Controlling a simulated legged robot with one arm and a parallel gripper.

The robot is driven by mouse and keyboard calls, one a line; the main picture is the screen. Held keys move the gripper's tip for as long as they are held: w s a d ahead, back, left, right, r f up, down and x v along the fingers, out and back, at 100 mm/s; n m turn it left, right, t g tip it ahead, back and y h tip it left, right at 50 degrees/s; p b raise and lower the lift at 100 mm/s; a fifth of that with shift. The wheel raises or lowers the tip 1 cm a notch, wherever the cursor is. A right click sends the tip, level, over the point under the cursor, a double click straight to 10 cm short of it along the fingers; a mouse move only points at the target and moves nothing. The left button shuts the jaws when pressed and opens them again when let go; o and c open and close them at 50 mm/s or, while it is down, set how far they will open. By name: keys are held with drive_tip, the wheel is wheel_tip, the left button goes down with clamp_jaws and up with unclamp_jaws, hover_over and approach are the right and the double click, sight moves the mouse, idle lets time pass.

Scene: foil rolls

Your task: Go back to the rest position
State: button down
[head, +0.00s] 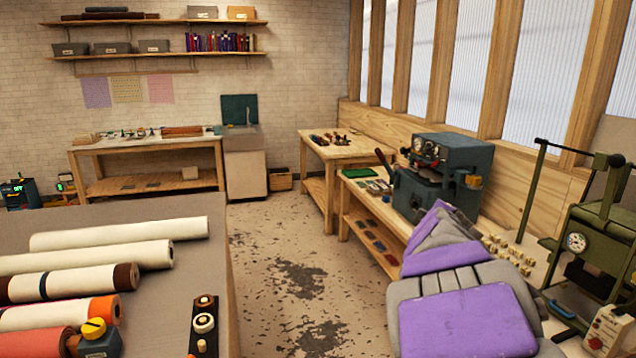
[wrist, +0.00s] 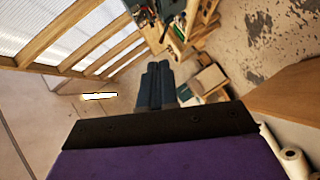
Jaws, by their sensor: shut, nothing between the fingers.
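My gripper (wrist: 157,68) shows in the wrist view as two dark fingers side by side, shut with nothing between them. It is held in the air and touches nothing that I can see. In the head view my purple and grey arm reaches forward at the lower right, and the fingers cannot be made out there. Several rolls lie on the grey-topped table at the left, among them a white roll (head: 120,234) and a white roll with dark bands (head: 70,284). They are well away from my arm.
The grey table (head: 205,275) fills the lower left. A dark teal press (head: 437,175) stands on the right-hand bench, close behind my arm in the picture. A green machine (head: 600,240) stands at the far right. The speckled floor (head: 290,250) between table and benches is clear.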

drive_tip(key=s+d+f+m+g, duration=0.2)
drive_tip(key=s+f+m+g, duration=0.3)
drive_tip(key=s, duration=0.5)
drive_tip(key=s+d+f+m+g, duration=0.25)
drive_tip(key=s+f, duration=0.45)
drive_tip(key=s, duration=0.4)
drive_tip(key=s+a+f+g+y, duration=0.1)
drive_tip(key=s+a+f+g, duration=0.1)
drive_tip(key=s, duration=0.6)
drive_tip(key=s+a+f+m+g+y, duration=0.1)
drive_tip(key=s+a+f+g+y, duration=0.1)
drive_tip(key=s+a, duration=0.5)
drive_tip(key=s+a+f+m+g+y, duration=0.1)
drive_tip(key=s+a+f+g, duration=0.3)
drive_tip(key=s, duration=0.7)
wheel_tip(320, 180, down, 2)
drive_tip(key=shift+a+y, duration=0.6)
drive_tip(key=shift+a, duration=0.1)
drive_tip(key=shift+a, duration=0.1)
